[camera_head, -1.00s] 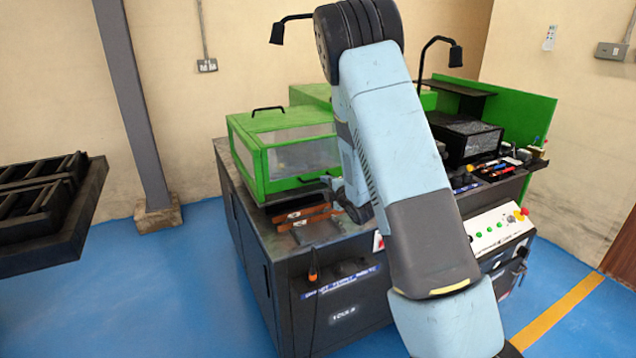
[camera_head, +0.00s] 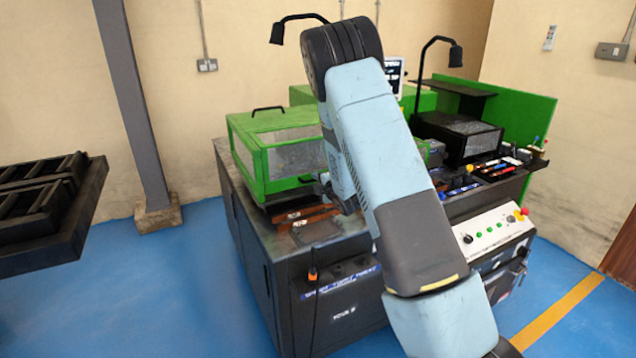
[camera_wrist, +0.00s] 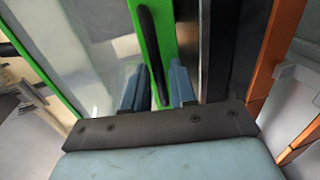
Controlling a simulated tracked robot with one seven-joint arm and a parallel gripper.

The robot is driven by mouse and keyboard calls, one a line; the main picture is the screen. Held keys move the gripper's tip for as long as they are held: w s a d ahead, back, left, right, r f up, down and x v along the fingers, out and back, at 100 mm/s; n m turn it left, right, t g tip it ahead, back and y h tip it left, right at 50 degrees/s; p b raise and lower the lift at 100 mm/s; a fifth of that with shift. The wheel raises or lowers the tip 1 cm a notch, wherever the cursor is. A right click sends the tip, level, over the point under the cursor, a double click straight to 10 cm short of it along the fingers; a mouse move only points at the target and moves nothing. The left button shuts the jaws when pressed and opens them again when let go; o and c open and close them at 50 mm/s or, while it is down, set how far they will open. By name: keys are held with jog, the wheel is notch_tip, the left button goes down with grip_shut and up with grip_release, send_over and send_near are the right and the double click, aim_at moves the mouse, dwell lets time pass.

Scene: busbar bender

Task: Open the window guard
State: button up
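The window guard (camera_head: 262,140) is a green-framed box with clear panels on the left of the machine top. It looks closed. A black bar handle (camera_head: 268,108) is on its top. In the wrist view, a green frame edge (camera_wrist: 140,30) carries a black handle (camera_wrist: 148,35) running down between my fingers. My gripper (camera_wrist: 159,85) is open, with one finger on each side of the handle and green showing in the gap; contact cannot be told. In the head view my gripper (camera_head: 326,186) is at the guard's lower right front, partly hidden by my arm.
The dark machine cabinet (camera_head: 240,225) carries orange-brown bars (camera_head: 305,214) in front of the guard. A control panel (camera_head: 492,232), a black box and tools are on the right. Curved lamps rise behind. A dark rack (camera_head: 40,215) stands left, with clear blue floor between.

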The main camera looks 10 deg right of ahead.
grip_shut()
jog(key=shift+s+a, duration=0.1)
jog(key=shift+a, duration=0.05)
dwell(0.4)
